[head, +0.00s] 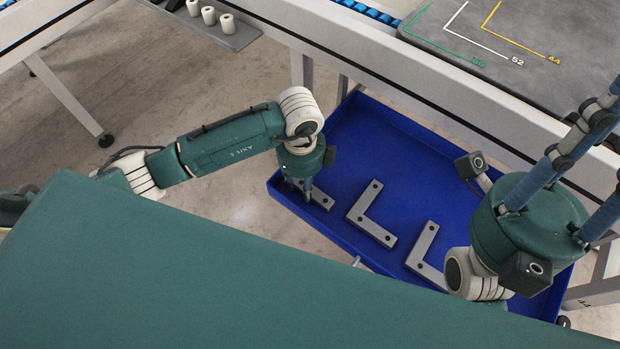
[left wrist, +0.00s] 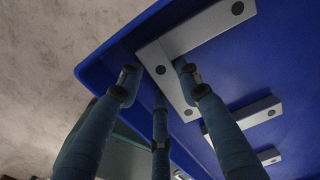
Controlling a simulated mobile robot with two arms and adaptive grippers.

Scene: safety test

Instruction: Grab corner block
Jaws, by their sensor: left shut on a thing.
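Three grey L-shaped corner blocks with dark holes are in a blue tray (head: 345,120). My left gripper (head: 305,187) reaches down into the tray's left end and is shut on the leftmost corner block (head: 322,199). In the left wrist view, its blue fingers (left wrist: 158,82) straddle one leg of that block (left wrist: 200,32). The middle block (head: 379,230) and the right block (head: 421,243) lie apart from it on the tray floor. My right gripper (head: 603,150) is at the right, fingers spread apart and pointing up right, with no block between them; its fingertips are partly cut off.
A grey board (head: 440,45) with green, white and yellow L outlines, some numbered, lies on the conveyor bench at the top right. Several white cylinders (head: 209,15) stand on a grey shelf at the top left. The bench rail (head: 400,75) runs behind the tray.

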